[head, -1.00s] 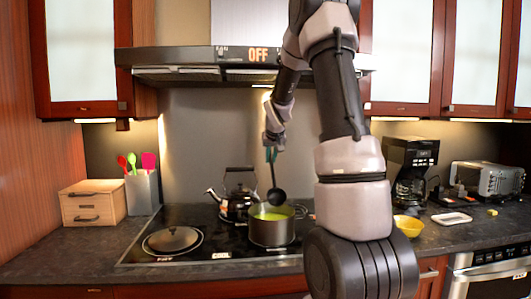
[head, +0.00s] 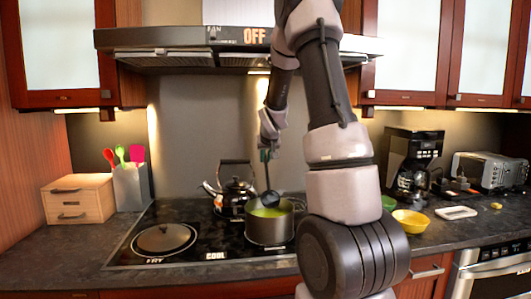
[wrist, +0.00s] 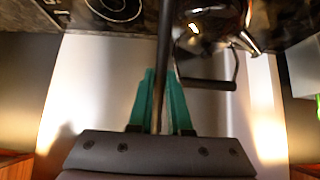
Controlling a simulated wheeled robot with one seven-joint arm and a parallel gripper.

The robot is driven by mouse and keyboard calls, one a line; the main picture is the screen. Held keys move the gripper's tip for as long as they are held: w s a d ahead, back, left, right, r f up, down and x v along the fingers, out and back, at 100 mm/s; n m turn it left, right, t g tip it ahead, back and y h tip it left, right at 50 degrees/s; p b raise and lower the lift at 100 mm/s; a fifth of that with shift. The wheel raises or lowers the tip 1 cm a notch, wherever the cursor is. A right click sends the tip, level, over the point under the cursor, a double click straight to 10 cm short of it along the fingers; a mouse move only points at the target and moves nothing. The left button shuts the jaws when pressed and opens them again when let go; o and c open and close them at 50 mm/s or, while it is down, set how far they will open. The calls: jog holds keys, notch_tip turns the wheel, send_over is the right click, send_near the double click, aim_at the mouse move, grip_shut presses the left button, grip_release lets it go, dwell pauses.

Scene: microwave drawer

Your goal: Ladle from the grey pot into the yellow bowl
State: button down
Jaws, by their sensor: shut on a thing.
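My gripper (head: 268,155) points down above the stove, and its green fingers (wrist: 160,95) are shut on the handle of a black ladle (head: 271,198). The ladle's bowl is at the mouth of the grey pot (head: 270,231), close to the green contents; whether it touches them I cannot tell. In the wrist view the ladle's handle (wrist: 165,50) runs up between the fingers, and its bowl is not in sight. The yellow bowl (head: 411,221) stands on the counter to the right, beyond my arm, partly beside a green item (head: 388,203).
A black kettle (head: 236,192) stands just behind and left of the pot; it also shows in the wrist view (wrist: 215,25). The range hood (head: 235,42) hangs above. A coffee maker (head: 411,165) stands behind the yellow bowl.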

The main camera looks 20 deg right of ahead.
notch_tip(320, 180, down, 10)
jog(key=shift+w, duration=0.25)
dwell(0.6)
